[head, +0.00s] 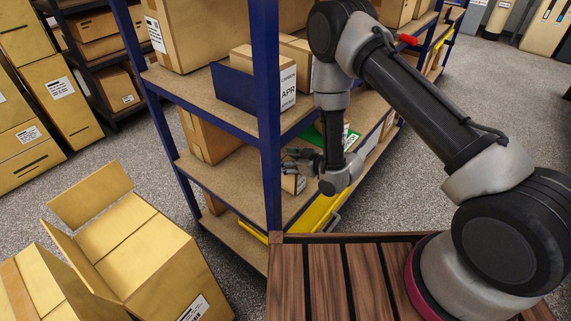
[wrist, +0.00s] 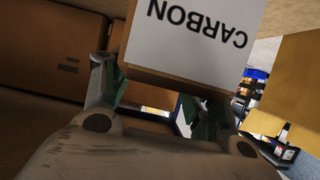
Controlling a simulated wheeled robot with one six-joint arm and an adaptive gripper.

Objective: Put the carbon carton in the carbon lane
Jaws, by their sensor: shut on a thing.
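The carbon carton (wrist: 190,68) is a brown box with a white face reading CARBON, upside down in the wrist view. My gripper (wrist: 155,102) has its two green-padded fingers at either side of the carton's near edge and is shut on it. In the head view my gripper (head: 302,158) reaches into the middle level of the blue-framed shelf. A small brown box with a white label (head: 293,184) shows just below the fingers; I cannot tell whether it is the same carton. No lane marked carbon can be read.
The shelf (head: 226,180) has blue posts close to my arm. A carton marked APR (head: 288,88) and a blue panel (head: 233,88) are on the level above. A green piece (head: 350,140) lies behind my wrist.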

